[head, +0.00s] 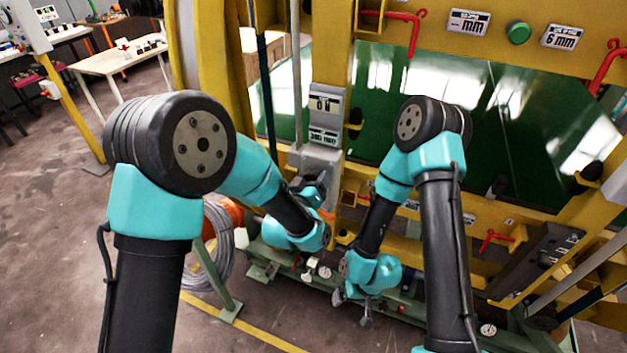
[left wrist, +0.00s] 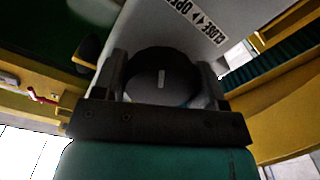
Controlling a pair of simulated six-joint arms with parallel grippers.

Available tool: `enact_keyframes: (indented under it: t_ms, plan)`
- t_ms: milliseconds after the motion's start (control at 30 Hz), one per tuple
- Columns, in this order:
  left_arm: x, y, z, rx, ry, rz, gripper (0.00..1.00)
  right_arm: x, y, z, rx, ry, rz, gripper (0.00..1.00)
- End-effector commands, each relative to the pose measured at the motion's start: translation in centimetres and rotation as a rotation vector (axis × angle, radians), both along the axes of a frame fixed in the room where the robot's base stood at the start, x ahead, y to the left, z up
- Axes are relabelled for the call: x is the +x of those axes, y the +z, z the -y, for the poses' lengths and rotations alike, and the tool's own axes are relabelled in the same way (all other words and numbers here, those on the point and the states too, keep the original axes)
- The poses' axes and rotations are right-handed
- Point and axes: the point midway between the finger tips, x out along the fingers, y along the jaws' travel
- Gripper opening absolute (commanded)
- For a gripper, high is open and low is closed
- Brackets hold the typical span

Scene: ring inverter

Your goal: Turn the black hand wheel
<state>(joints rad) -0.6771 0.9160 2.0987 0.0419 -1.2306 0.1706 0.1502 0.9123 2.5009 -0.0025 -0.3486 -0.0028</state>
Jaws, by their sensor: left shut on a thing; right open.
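The black hand wheel (left wrist: 162,76) fills the space between my left gripper's two fingers in the left wrist view. It is round and dark with a small pale mark in its middle. My left gripper (head: 312,188) is shut on it, one finger at each side. In the head view the arm and gripper largely hide the wheel. The wheel sits on a grey housing (left wrist: 228,12) with a CLOSE/OPEN label. My right gripper (head: 354,309) is open and empty, hanging low in front of the machine's base, apart from the wheel.
A yellow frame (head: 330,55) with green glossy panels (head: 450,85) stands ahead. Red handles (head: 415,32) and a green button (head: 518,32) are on the frame.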

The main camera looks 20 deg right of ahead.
Motion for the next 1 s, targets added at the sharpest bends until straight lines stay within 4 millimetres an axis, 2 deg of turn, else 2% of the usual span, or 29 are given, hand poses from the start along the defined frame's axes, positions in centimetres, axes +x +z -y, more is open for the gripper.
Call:
enact_keyframes:
  t_ms: [1000]
  plan:
    - [0.00, -0.07, -0.05, 0.758, -0.002, 0.595, 0.42, 0.00, 0.00, 0.00, 0.000, 0.000, 0.000, 0.91]
